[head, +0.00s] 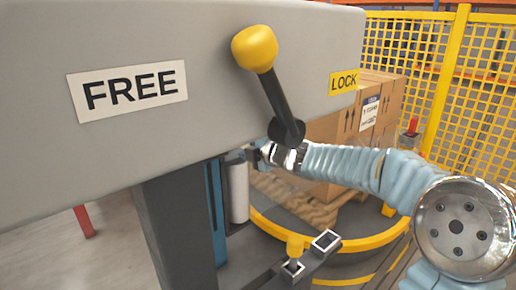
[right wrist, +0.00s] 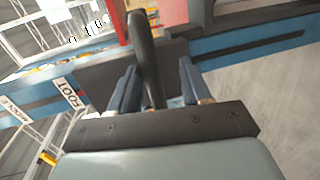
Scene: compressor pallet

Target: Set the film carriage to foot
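The film carriage shows in part in the head view, with a white film roll (head: 238,190) beside the dark mast (head: 180,225) and its blue strip (head: 217,200). My right gripper (right wrist: 158,85) reaches in from the right under the grey panel; in the head view its fingers are mostly hidden. In the right wrist view its two dark blue fingers stand apart on either side of a black handle bar (right wrist: 148,60). A gap shows between bar and right finger. A FOOT label (right wrist: 71,97) and a partly readable second label (right wrist: 14,108) are at the left. My left gripper is out of view.
A grey panel (head: 220,60) carries FREE (head: 128,90) and LOCK (head: 343,82) labels and a yellow-knobbed lever (head: 270,85), leaning toward FREE. A boxed load (head: 340,135) stands on the round pallet base (head: 385,238). A yellow mesh fence (head: 480,120) is behind.

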